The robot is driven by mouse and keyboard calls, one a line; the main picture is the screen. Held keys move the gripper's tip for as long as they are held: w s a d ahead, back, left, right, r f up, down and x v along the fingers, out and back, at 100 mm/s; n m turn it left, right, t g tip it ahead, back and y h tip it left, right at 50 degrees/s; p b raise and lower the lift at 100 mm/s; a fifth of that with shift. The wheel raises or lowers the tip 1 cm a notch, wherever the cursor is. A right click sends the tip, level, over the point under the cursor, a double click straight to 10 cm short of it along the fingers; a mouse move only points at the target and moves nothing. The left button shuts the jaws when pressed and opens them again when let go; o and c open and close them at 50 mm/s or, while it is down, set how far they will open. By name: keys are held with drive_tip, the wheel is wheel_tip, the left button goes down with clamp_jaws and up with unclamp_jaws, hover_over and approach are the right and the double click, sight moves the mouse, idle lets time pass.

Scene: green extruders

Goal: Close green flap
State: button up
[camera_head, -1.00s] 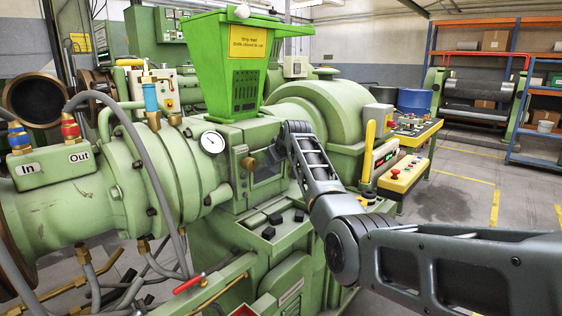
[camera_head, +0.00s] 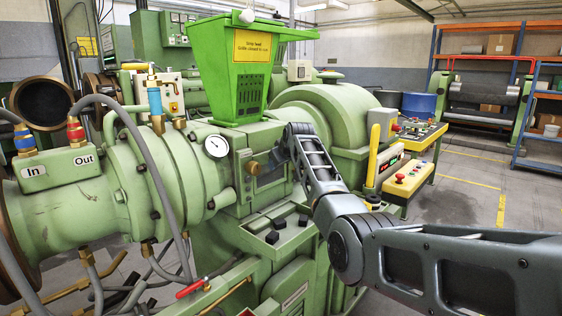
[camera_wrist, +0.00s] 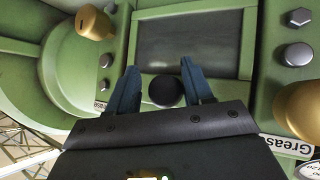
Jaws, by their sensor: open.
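The green flap (camera_wrist: 208,76) fills the middle of the wrist view as a green frame around a dark grey panel. A round black knob (camera_wrist: 166,91) sits at the frame's lower edge in that view. My gripper (camera_wrist: 160,70) is open, with one blue-grey finger on each side of the knob. I cannot tell whether the fingers touch it. In the head view the flap (camera_head: 268,182) is on the front of the green extruder, below the hopper, and my arm partly covers it. I cannot tell how far the flap stands open.
A brass knob (camera_wrist: 94,23) and hex bolts flank the flap in the wrist view. The green hopper (camera_head: 245,75) stands above it. A pressure gauge (camera_head: 216,146) is to its left. A yellow control box (camera_head: 405,181) is to the right, with open floor beyond.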

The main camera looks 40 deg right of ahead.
drive_tip(key=shift+w+a+r, duration=0.25)
drive_tip(key=shift+a+r, duration=0.05)
drive_tip(key=shift+r, duration=0.25)
drive_tip(key=shift+w+a+r, duration=0.25)
drive_tip(key=shift+a+r, duration=0.05)
drive_tip(key=shift+r, duration=0.2)
drive_tip(key=s+a+r, duration=0.1)
drive_tip(key=s+r, duration=0.1)
drive_tip(key=s, duration=0.4)
drive_tip(key=shift+s+a+r+b, duration=0.25)
drive_tip(key=shift+a+r+b, duration=0.1)
drive_tip(key=shift+b, duration=0.05)
